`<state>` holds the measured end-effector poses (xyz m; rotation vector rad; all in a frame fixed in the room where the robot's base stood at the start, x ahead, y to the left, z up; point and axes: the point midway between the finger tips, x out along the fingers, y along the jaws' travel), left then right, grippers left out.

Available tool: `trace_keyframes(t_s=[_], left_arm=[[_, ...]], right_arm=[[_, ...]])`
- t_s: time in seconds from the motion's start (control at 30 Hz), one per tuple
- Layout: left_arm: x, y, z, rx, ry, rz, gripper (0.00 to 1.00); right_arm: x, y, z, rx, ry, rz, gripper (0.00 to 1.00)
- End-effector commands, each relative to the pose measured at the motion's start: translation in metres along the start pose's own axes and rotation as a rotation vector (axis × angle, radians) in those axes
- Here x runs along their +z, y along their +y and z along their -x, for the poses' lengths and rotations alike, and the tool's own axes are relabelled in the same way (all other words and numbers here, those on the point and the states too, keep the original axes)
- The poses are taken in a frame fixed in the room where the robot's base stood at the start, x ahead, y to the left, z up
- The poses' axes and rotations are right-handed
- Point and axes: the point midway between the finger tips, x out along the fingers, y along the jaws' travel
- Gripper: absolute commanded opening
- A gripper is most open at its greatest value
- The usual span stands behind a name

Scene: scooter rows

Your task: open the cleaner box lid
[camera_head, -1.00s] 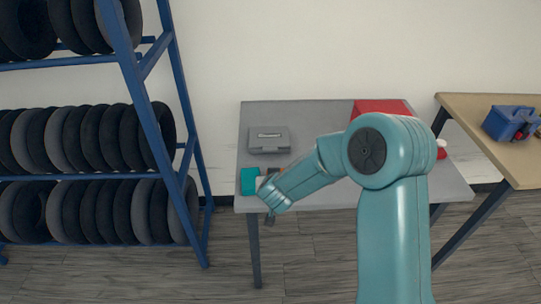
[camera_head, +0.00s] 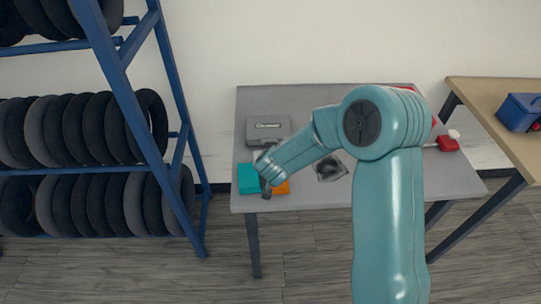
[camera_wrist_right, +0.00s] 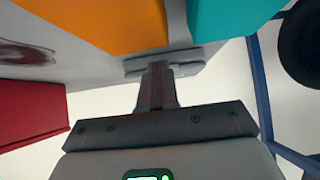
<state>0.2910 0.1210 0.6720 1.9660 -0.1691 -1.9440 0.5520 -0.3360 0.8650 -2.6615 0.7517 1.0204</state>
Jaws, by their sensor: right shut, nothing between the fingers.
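The cleaner box (camera_head: 268,129) is a grey case with a light label on its lid, near the left back of the grey table. Its lid looks shut. My right arm reaches in from the right, and its gripper (camera_head: 265,190) is at the table's front left, in front of the cleaner box. In the right wrist view, the gripper (camera_wrist_right: 157,70) is shut and empty, its fingers pointing at a grey case (camera_wrist_right: 185,62), likely the cleaner box. I cannot tell whether they touch it. My left gripper is not in view.
A teal box (camera_head: 248,178) and an orange box (camera_head: 283,188) flank the gripper. A dark patterned item (camera_head: 330,168) lies to the right. A red box (camera_wrist_right: 30,112) is mostly behind my arm in the head view. A blue tyre rack (camera_head: 150,110) stands left.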

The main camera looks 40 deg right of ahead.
Motion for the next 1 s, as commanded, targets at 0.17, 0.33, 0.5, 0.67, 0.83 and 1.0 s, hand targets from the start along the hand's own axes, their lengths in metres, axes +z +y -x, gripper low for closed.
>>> trace_keyframes(t_s=[0.17,0.33,0.5,0.67,0.83,1.0], left_arm=[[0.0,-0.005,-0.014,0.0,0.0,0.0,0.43],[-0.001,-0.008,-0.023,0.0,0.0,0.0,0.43],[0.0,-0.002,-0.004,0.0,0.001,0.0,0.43],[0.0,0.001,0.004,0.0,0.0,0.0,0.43],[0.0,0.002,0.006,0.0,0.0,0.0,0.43],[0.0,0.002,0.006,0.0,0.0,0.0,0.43]], right_arm=[[0.004,0.001,-0.022,0.001,-0.001,-0.001,0.0],[0.003,0.001,-0.042,0.0,-0.001,-0.001,0.0],[-0.014,0.001,-0.051,0.001,-0.001,0.0,0.0],[-0.023,0.001,-0.061,0.002,0.0,-0.001,0.0],[-0.026,0.001,-0.068,0.001,0.002,0.0,0.0],[-0.026,0.001,-0.069,0.001,0.001,0.001,0.0]])
